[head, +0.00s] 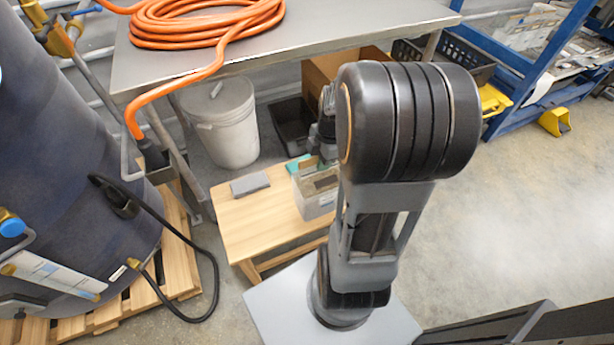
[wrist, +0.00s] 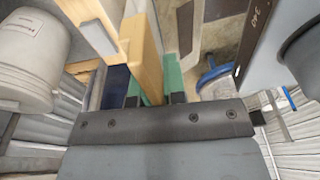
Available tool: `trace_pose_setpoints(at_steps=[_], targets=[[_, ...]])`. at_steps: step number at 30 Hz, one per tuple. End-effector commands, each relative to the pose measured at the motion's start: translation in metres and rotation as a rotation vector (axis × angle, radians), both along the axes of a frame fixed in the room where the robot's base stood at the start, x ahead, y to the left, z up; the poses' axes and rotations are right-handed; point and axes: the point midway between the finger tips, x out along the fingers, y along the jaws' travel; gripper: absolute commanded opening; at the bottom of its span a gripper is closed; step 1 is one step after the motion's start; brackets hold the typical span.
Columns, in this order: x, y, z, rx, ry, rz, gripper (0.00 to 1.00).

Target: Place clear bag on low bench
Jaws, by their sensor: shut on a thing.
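The clear bag (head: 316,196), see-through with a darker patch on it, shows in the head view in front of the right part of the low wooden bench (head: 245,222). My gripper (head: 299,165), with green fingertips, is at the bag's top and shut on it. I cannot tell whether the bag's bottom touches the bench. In the wrist view my gripper (wrist: 155,78) shows two green fingers with a narrow gap and pale wood of the bench (wrist: 147,58) behind. The bag is hard to make out there. My arm hides the bench's right end in the head view.
A grey block (head: 250,184) lies on the bench's left part. A lidded white bucket (head: 225,130) and a cardboard box (head: 325,66) stand behind, by the metal table (head: 330,38) with an orange hose (head: 200,22). A dark hopper (head: 75,170) stands left.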

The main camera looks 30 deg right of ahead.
Motion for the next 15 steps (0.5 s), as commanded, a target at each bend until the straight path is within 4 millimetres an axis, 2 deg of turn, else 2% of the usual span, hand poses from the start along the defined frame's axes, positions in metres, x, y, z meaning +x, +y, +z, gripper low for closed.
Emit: trace_pose_setpoints(at_steps=[9,15], targets=[[0.05,-0.042,-0.03,-0.001,-0.002,-0.001,0.0],[0.07,-0.059,-0.057,0.0,-0.002,-0.001,0.0]])
